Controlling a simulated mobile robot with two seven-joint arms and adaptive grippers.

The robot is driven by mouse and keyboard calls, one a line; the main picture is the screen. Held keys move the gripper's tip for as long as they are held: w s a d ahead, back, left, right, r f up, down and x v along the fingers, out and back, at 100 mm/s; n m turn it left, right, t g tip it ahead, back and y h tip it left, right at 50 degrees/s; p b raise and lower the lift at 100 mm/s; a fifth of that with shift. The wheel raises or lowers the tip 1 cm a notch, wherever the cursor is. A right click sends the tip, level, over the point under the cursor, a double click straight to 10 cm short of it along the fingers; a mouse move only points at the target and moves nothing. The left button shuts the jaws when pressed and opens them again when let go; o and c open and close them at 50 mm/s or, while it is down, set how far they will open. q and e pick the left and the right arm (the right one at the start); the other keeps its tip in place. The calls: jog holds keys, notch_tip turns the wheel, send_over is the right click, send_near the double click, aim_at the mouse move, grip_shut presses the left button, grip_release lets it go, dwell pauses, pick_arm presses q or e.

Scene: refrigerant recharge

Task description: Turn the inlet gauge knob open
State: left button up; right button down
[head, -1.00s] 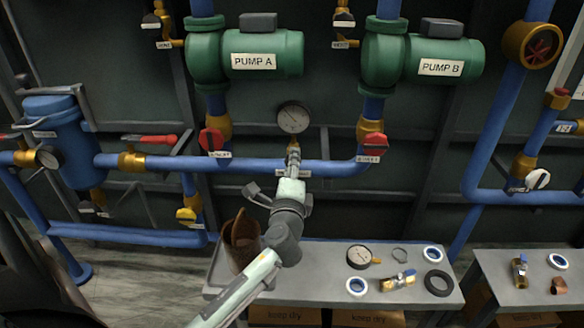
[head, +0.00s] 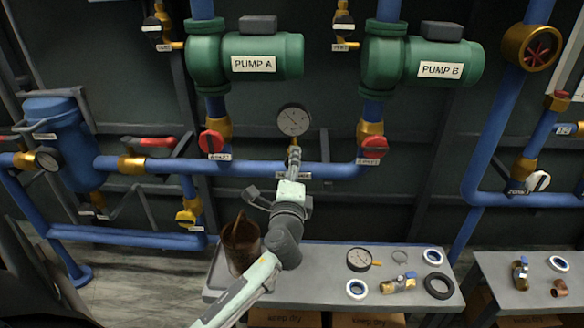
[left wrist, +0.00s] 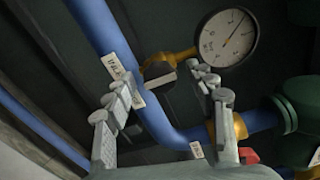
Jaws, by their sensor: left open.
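The round white-faced inlet gauge (head: 293,120) stands on a brass stem above the blue pipe, between the two pump lines. It also shows in the left wrist view (left wrist: 226,38). A grey knob (left wrist: 158,76) sits on the brass fitting below the gauge in the left wrist view. In the head view my left gripper hides it. My left gripper (head: 294,152) is just below the gauge, in front of the pipe. In the left wrist view its fingers (left wrist: 165,95) are open and apart, with the knob beyond and between the fingertips. My right gripper is not in view.
Red-handled valves (head: 212,142) (head: 373,147) flank the gauge on the pump lines. The blue pipe (head: 245,167) runs behind my gripper. A grey bench (head: 320,258) below holds a brown boot-like object (head: 241,243), a loose gauge (head: 359,259), rings and a valve.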

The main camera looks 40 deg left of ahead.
pick_arm(q)
jog(key=v, duration=1.2)
jog(key=shift+s, duration=0.1)
